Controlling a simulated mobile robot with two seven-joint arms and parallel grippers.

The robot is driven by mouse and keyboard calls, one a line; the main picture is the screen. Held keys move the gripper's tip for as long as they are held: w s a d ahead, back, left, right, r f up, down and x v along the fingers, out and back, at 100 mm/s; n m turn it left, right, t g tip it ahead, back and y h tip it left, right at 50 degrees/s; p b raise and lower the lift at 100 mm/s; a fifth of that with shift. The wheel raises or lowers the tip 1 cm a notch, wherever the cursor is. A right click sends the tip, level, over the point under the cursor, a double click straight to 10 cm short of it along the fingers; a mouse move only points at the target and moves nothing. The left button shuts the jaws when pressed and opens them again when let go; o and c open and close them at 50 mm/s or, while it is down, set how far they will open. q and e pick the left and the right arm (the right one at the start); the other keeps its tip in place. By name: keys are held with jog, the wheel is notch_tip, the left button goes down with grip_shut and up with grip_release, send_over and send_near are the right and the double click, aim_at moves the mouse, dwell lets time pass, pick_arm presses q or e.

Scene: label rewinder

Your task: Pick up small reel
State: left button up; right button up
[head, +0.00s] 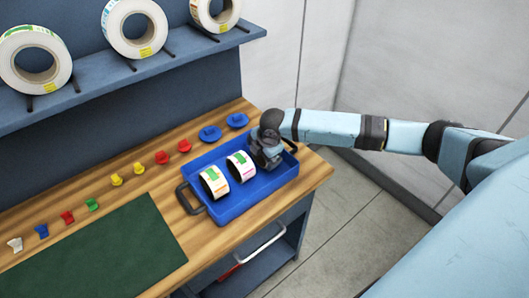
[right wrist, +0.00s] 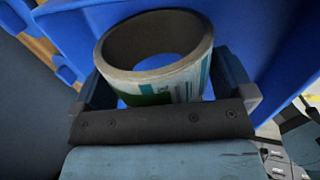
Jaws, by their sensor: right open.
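Two small reels with white, printed labels, the left reel (head: 214,182) and the right reel (head: 241,166), lie on their sides in a blue tray (head: 233,212) on the wooden bench. My right gripper (head: 266,154) is low over the tray's right part, just right of the right reel, and hides what is under it. In the right wrist view, a small reel (right wrist: 160,62) with a grey-brown core and a white, green and teal label lies between the open fingers of my right gripper (right wrist: 168,88). I cannot tell whether the fingers touch it. My left gripper is out of view.
A shelf (head: 120,68) behind holds three large reels. Small coloured clips (head: 161,157) and blue discs (head: 210,133) lie on the bench behind the tray. A green mat (head: 100,250) covers the front left. The tray has dark handles (head: 184,200) at its ends.

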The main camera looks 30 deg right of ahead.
jog(key=shift+f, duration=0.25)
jog(key=c, duration=0.6)
jog(key=shift+r, duration=0.15)
